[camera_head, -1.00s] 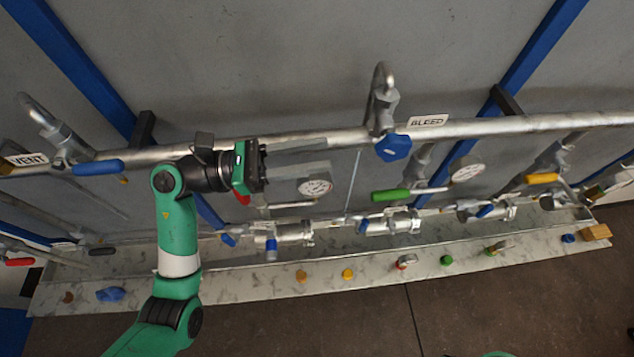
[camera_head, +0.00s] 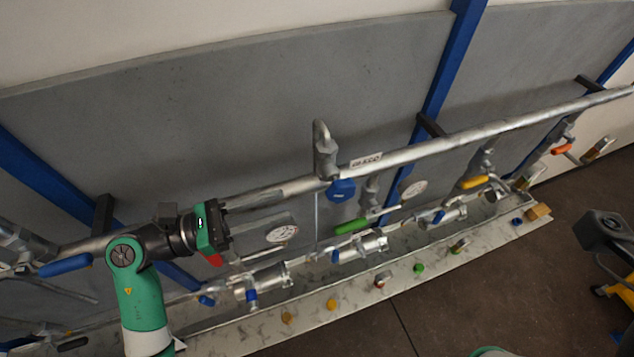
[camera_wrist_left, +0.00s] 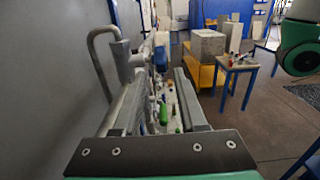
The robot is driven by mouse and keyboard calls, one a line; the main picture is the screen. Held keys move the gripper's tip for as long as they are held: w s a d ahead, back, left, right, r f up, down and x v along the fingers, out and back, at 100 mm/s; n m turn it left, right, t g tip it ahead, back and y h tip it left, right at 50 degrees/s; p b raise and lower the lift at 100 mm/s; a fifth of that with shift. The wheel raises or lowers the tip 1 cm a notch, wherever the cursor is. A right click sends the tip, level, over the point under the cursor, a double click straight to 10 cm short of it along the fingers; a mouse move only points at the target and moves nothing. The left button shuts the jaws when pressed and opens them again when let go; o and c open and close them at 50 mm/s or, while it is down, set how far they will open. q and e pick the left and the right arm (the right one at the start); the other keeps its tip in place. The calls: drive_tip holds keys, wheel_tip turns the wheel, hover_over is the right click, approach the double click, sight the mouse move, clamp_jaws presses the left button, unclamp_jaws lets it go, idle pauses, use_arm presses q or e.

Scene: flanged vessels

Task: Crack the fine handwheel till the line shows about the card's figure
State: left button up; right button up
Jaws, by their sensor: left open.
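A blue faceted handwheel (camera_head: 341,190) hangs under the pipe beside a label that seems to read BLEED (camera_head: 366,160). It also shows in the left wrist view (camera_wrist_left: 161,56), beyond the fingers. My left gripper (camera_head: 290,209) is open and empty; its long grey fingers point right along the pipe, and the handwheel is a short way past their tips. A round white gauge (camera_head: 283,234) sits just below the lower finger, and a second gauge (camera_head: 413,189) is further right. Their readings are too small to tell. I cannot make out the card. My right gripper is out of view.
The long pipe (camera_head: 450,142) runs along the wall with a hooked fitting (camera_head: 324,150) above the handwheel. A green lever (camera_head: 350,226), a yellow lever (camera_head: 473,182) and a blue lever (camera_head: 65,265) sit near it. A ledge (camera_head: 350,305) below carries small coloured knobs.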

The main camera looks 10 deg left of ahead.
sight(329, 191)
use_arm(q)
drive_tip(key=p+x, duration=0.2)
drive_tip(key=x, duration=0.8)
drive_tip(key=shift+w+d+r, duration=0.1)
drive_tip(key=shift+d, duration=0.2)
drive_tip(key=shift+w+d, duration=0.25)
drive_tip(key=shift+d, duration=0.2)
clamp_jaws()
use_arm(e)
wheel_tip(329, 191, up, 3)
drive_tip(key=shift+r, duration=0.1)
